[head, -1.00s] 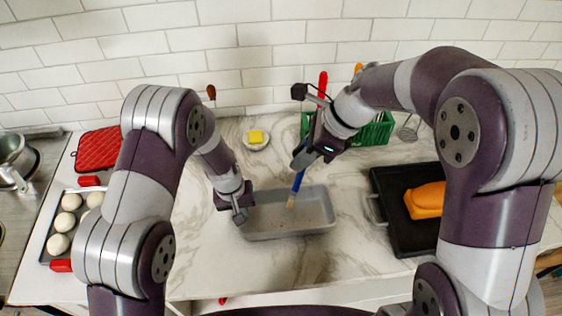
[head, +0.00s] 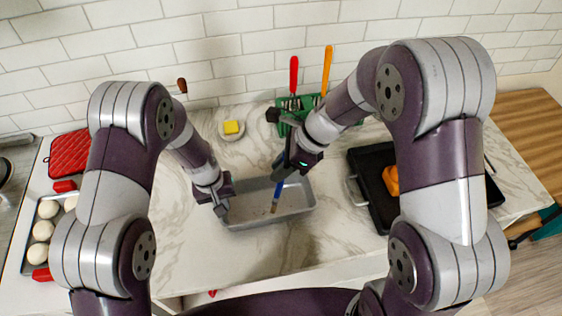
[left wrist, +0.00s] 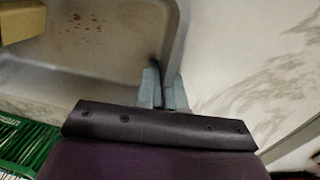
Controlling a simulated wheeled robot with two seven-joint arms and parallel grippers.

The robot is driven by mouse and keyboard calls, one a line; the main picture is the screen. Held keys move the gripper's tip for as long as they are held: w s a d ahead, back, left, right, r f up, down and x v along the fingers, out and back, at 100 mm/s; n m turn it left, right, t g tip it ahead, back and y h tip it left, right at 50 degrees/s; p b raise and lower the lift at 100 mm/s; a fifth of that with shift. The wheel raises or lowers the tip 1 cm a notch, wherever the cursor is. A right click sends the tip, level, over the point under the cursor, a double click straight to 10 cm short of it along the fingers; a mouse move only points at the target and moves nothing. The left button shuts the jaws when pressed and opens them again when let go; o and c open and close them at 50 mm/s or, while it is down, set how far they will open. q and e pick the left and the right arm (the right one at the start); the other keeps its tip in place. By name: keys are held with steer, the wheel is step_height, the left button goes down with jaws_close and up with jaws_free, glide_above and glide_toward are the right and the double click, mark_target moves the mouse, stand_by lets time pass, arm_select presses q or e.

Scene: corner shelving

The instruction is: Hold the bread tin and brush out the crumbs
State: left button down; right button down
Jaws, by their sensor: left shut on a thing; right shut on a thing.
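The grey bread tin (head: 300,206) rests on the marble counter in the head view. My left gripper (head: 221,209) is shut on its left end wall. In the left wrist view the fingers (left wrist: 163,90) pinch the tin's wall (left wrist: 174,45). Reddish-brown crumbs (left wrist: 86,28) lie on the tin's floor. My right gripper (head: 284,167) is shut on the blue handle of a brush (head: 279,190), which points down into the tin. Its tan bristles (head: 274,209) are low inside the tin; I cannot tell if they touch the floor. A tan block, likely the bristles, shows at the wrist view's upper left.
A green crate (head: 285,129) with red- and orange-handled tools stands behind. A yellow block on a small dish (head: 232,137) is at back left. A black tray (head: 367,165) with an orange thing is at right. A tray of dough balls (head: 30,262) and a red mitt are at left.

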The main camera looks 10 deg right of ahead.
steer(key=shift+f, duration=0.75)
stand_by(0.7)
steer(key=a, duration=0.6)
steer(key=shift+s+a, duration=0.25)
steer(key=shift+a, duration=0.15)
steer(key=shift+d, duration=0.1)
steer(key=shift+w+d, duration=0.15)
steer(key=shift+d, duration=1.55)
steer(key=shift+w+d, duration=0.1)
steer(key=shift+d, duration=1.55)
steer(key=d, duration=0.6)
steer(key=shift+w+d, duration=0.2)
steer(key=shift+d, duration=0.2)
steer(key=shift+a, duration=0.15)
